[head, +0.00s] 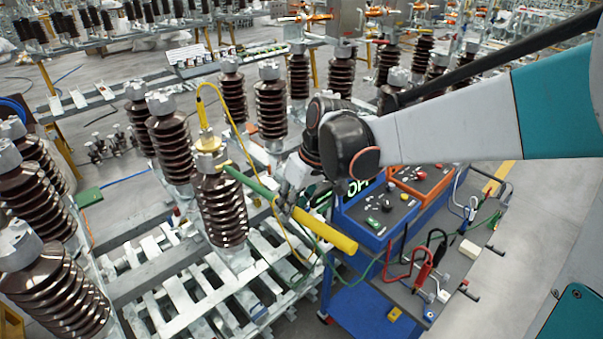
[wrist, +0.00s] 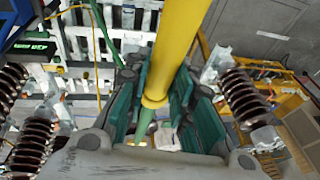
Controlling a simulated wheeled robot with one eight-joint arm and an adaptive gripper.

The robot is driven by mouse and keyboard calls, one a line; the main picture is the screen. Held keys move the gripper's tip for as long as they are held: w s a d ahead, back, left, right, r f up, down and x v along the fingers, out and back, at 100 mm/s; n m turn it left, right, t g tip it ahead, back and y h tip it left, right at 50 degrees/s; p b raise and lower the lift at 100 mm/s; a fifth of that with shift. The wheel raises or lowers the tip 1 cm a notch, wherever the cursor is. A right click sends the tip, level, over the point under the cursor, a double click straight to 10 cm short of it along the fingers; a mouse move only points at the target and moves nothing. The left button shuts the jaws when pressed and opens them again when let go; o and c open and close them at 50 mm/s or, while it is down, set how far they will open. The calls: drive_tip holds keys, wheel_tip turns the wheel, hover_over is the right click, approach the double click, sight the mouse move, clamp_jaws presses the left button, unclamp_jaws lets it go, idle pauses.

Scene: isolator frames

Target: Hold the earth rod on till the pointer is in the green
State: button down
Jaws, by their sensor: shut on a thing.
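The earth rod, with a yellow handle (head: 325,232) and a green shaft (head: 248,184), slants up to the left in the head view. My gripper (head: 285,200) is shut on it. In the wrist view the yellow rod (wrist: 174,45) runs between my gripper's teal pads (wrist: 155,100). The rod's far end is at the yellowish cap (head: 208,158) of a brown insulator (head: 220,208); I cannot tell whether it touches. A dark box with green lit marks (head: 358,187) is partly hidden behind my arm. It also seems to show in the wrist view (wrist: 30,47). I cannot make out a pointer.
Brown insulators (head: 172,140) stand in rows around the rod, on pale slatted frames (head: 185,290). A yellow cable (head: 232,118) loops from above the capped insulator. A blue cart (head: 350,300) with trays and red and black leads (head: 425,265) stands right of the rod.

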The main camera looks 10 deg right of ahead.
sight(319, 221)
drive_tip(key=shift+w+a, duration=0.5)
drive_tip(key=shift+w, duration=0.3)
idle(1.7)
drive_tip(key=shift+s, duration=0.1)
idle(1.6)
drive_tip(key=shift+s+d, duration=0.95)
drive_tip(key=shift+s, duration=0.45)
drive_tip(key=shift+s+d, duration=0.9)
drive_tip(key=shift+s, duration=0.5)
drive_tip(key=shift+s+d, duration=0.95)
drive_tip(key=shift+s, duration=0.45)
